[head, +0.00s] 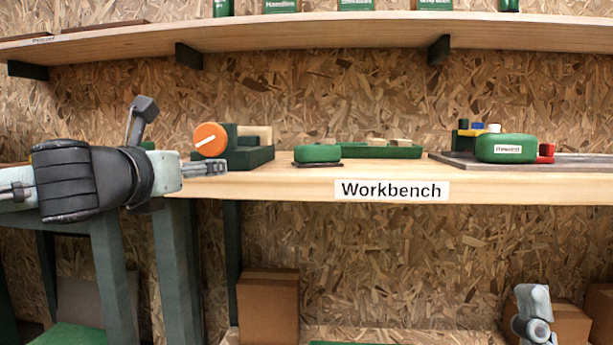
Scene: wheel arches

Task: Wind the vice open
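The vice (246,155) is a green block-like body with pale wooden pieces on top, at the left of the workbench. On its left front is a round orange knob (209,139) with a white stripe, tilted up to the right. Whether the jaws are apart is not clear. My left gripper (208,169) comes in from the left, just below the knob and in front of the vice's lower left. Its grey fingers point right and are seen edge-on, so their opening is not clear. A grey part of my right arm shows at the bottom right; no fingers are visible there.
The workbench (260,186) carries a green rounded item (318,153), a green tray (385,152) with wooden pieces, and a green case (505,148) with a red part on a dark mat. A shelf (330,38) runs above. Cardboard boxes (268,308) stand below.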

